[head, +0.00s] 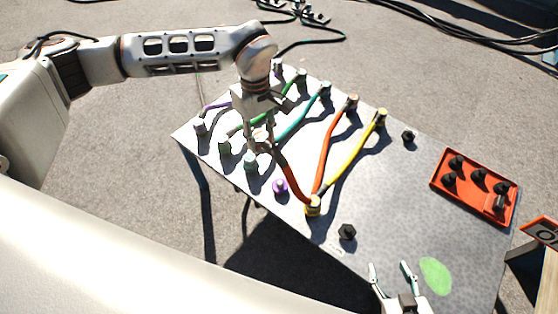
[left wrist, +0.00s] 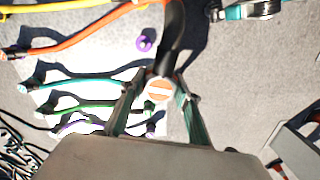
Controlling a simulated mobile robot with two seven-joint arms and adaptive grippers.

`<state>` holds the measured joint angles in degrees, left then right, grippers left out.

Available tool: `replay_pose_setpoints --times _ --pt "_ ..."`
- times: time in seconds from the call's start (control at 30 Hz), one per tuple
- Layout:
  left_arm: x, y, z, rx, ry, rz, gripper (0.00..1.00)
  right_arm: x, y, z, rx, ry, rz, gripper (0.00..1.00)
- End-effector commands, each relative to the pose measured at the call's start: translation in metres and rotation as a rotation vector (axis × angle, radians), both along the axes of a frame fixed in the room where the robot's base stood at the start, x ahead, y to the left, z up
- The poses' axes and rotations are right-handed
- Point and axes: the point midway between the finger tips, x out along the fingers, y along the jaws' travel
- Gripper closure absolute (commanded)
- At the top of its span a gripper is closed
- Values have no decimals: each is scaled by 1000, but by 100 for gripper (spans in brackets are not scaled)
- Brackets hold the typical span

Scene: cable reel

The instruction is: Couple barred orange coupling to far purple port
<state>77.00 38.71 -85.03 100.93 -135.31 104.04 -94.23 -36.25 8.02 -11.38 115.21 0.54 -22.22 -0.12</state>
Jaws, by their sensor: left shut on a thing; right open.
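My left gripper (head: 264,142) is shut on the orange coupling and holds it above the table's left part. In the left wrist view the coupling (left wrist: 159,88) shows an orange face with a pale bar, between the fingertips. Its orange cable (head: 327,152) bends near the yellow near-edge fitting and runs to the far row. A purple port (head: 280,187) with nothing plugged in stands on the near edge; it also shows in the left wrist view (left wrist: 145,42). Another fitting (head: 278,66) stands at the far left corner; its colour is unclear. My right gripper (head: 392,272) is open and empty at the near right.
Purple, green, teal (head: 292,123) and yellow (head: 350,157) cables cross the table between fittings. A red tray (head: 440,181) holds several black parts. The table's middle right is mostly clear.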

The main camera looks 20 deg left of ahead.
Motion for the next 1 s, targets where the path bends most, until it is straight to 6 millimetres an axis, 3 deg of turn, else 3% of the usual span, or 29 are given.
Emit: replay_pose_setpoints --times 0.1,0.5,0.7,1.0 --pt "11 -10 -33 7 10 237 94 -1 -2 -7 -7 5 0 49" --pt "38 -33 -129 33 6 1002 94 3 -3 -10 -16 -6 5 49" --pt "45 -38 -154 35 -3 1220 94 1 -4 -16 -22 2 6 49" --pt "46 -39 -172 37 -4 1286 94 -4 -5 -26 -28 16 7 49"
